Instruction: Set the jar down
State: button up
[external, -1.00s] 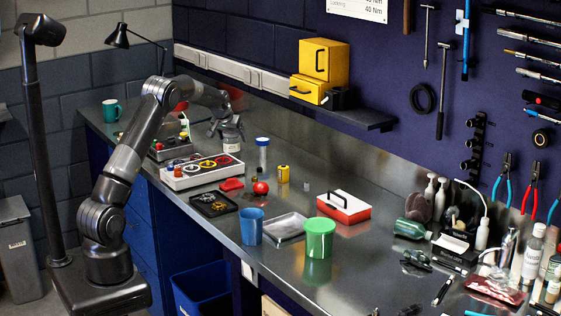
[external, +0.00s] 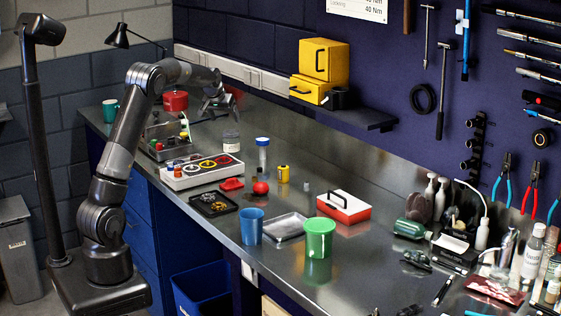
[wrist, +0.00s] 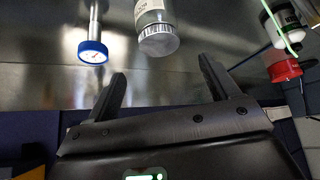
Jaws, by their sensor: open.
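The jar (external: 231,142), clear with a pale label and a grey lid, stands upright on the metal bench, just behind the parts tray. In the wrist view the jar (wrist: 152,14) shows at the top centre with its ribbed lid (wrist: 158,41) towards me; its far end is cut off by the frame. My gripper (external: 218,108) is open and empty, above and a little left of the jar in the external view. In the wrist view the spread fingers of my gripper (wrist: 162,70) are apart from the jar.
A blue-topped cylinder (external: 262,152) stands right of the jar; it also shows in the wrist view (wrist: 92,52). The white parts tray (external: 203,178) with rings lies in front. A red container (external: 175,101) stands behind left. A yellow can (external: 283,174) and red ball (external: 261,188) are nearby.

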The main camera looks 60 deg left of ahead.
jog(key=shift+s+d+r, duration=0.15)
jog(key=shift+r, duration=0.15)
jog(key=s+d+r+m+h, duration=0.15)
jog(key=s+d+r, duration=0.25)
jog(key=s+d, duration=0.55)
jog(key=s+d+r+m+h, duration=0.15)
jog(key=s+d+r, duration=0.35)
jog(key=d, duration=0.7)
jog(key=s+d+f+m, duration=0.1)
jog(key=s+d+f, duration=0.1)
jog(key=s+d, duration=0.3)
jog(key=s+d+f+m, duration=0.1)
jog(key=s+d, duration=0.4)
jog(key=s, duration=0.6)
jog(key=s+d+f+m, duration=0.2)
jog(key=s+d+f, duration=0.2)
jog(key=s, duration=0.4)
jog(key=shift+s+d+h, duration=0.25)
jog(key=shift+d+h, duration=0.05)
jog(key=shift+d, duration=0.2)
